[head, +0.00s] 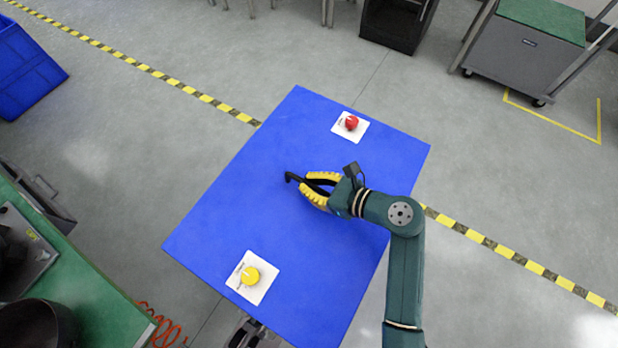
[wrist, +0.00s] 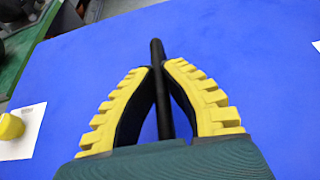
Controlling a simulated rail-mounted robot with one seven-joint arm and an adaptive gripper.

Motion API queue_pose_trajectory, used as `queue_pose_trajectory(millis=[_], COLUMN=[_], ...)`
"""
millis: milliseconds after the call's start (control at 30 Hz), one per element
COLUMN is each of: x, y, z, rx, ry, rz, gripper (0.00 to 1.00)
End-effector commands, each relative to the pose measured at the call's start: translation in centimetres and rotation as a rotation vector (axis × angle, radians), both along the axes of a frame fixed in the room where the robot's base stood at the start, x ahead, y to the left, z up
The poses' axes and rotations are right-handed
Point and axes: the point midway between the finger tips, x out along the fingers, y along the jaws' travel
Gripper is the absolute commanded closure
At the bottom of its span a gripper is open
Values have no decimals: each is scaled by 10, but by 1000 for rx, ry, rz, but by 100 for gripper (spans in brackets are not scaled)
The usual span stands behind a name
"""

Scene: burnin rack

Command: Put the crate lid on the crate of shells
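My gripper (head: 307,184) is above the middle of the blue tabletop (head: 250,160). Its yellow-padded fingers are closed on a thin black bar (head: 295,179) with a bent end, which points left in the head view. In the wrist view, the bar (wrist: 160,95) runs between the two fingers, whose tips (wrist: 163,66) pinch it from both sides. I cannot tell whether the bar touches the table. I see no crate lid and no crate of shells on the table.
A red knob (head: 351,123) on a white card is at the table's far end. A yellow knob (head: 250,275) on another card is at the near end. A blue bin (head: 28,70) and a green bench (head: 75,280) stand at left. Most of the tabletop is bare.

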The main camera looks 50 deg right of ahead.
Motion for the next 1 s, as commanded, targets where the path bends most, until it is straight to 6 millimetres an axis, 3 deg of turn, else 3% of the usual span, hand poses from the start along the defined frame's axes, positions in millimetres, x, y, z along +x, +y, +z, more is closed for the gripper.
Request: queue_pose_trajectory(millis=[200,1000], x=[1,1], y=[-1,-1], z=[-11,-11], rx=[-4,-4], ry=[-7,-6], rz=[0,0], gripper=[100,100])
